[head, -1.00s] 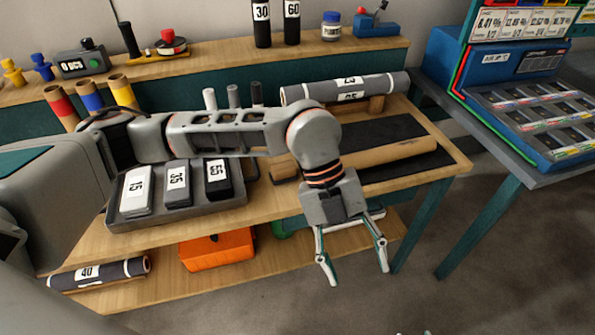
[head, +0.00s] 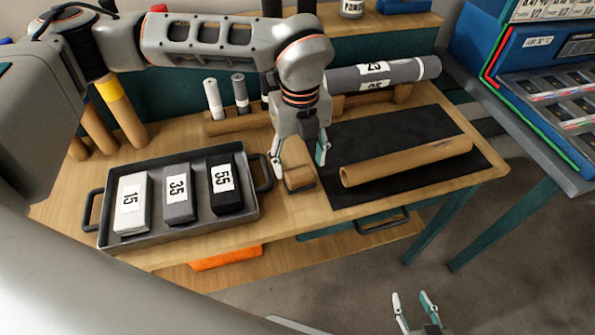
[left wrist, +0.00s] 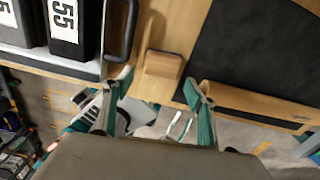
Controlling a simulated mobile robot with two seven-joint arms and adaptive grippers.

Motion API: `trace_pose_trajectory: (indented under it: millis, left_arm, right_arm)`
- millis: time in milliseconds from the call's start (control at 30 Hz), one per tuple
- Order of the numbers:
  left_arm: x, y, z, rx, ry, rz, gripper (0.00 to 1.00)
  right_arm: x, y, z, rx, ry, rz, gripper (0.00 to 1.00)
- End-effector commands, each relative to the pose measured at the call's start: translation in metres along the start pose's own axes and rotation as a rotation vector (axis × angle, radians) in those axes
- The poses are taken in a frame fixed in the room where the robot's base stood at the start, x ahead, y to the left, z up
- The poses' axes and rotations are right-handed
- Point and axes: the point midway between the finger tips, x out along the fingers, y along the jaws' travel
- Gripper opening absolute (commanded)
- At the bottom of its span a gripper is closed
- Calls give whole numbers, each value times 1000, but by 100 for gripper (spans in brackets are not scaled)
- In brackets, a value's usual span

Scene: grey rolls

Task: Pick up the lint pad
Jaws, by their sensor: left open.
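The lint pad appears to be the small wooden block with a dark edge (head: 299,178) on the bench, between the tray and the black mat. It also shows in the left wrist view (left wrist: 163,63), just beyond the fingertips. My left gripper (head: 299,166) is open and points down over the block, one finger on each side in the head view. The fingers (left wrist: 157,88) hold nothing, and I cannot tell whether they touch the block. My right gripper (head: 415,298) is open and empty, low in front of the bench.
A dark tray (head: 155,238) with boxes marked 15, 35 and 55 stands left of the block. A cardboard tube (head: 405,162) lies on the black mat (head: 345,135) to the right. A grey roll (head: 345,80) rests on a rack behind. Upright tubes (head: 122,112) stand at left.

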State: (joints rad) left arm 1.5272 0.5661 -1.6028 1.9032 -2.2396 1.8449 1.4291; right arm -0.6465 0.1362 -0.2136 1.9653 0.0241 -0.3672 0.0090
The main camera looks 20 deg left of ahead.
Motion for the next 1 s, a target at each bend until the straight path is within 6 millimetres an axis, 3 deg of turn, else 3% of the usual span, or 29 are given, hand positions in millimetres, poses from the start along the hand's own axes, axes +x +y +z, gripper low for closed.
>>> trace_pose_trajectory:
  millis: [267, 533, 800, 833, 933, 1000]
  left_arm:
    - [24, -1, 3, 0, 1, 2, 57]
    - [61, -3, 8, 1, 3, 2, 57]
    - [67, -3, 9, 2, 1, 0, 57]
    - [67, -3, 9, 2, 1, 0, 54]
    - [67, -3, 9, 2, 1, 0, 28]
    - [67, -3, 9, 1, 1, 0, 26]
  right_arm:
    - [-1, 0, 9, -4, -16, -2, 40]
    - [-1, 0, 7, -4, -12, -1, 40]
    - [-1, 2, 1, -4, -3, 1, 40]
    - [-1, 2, 1, -4, -2, 1, 40]
    - [-1, 2, 1, -4, -2, 1, 40]
    - [-1, 2, 1, -4, -2, 1, 40]
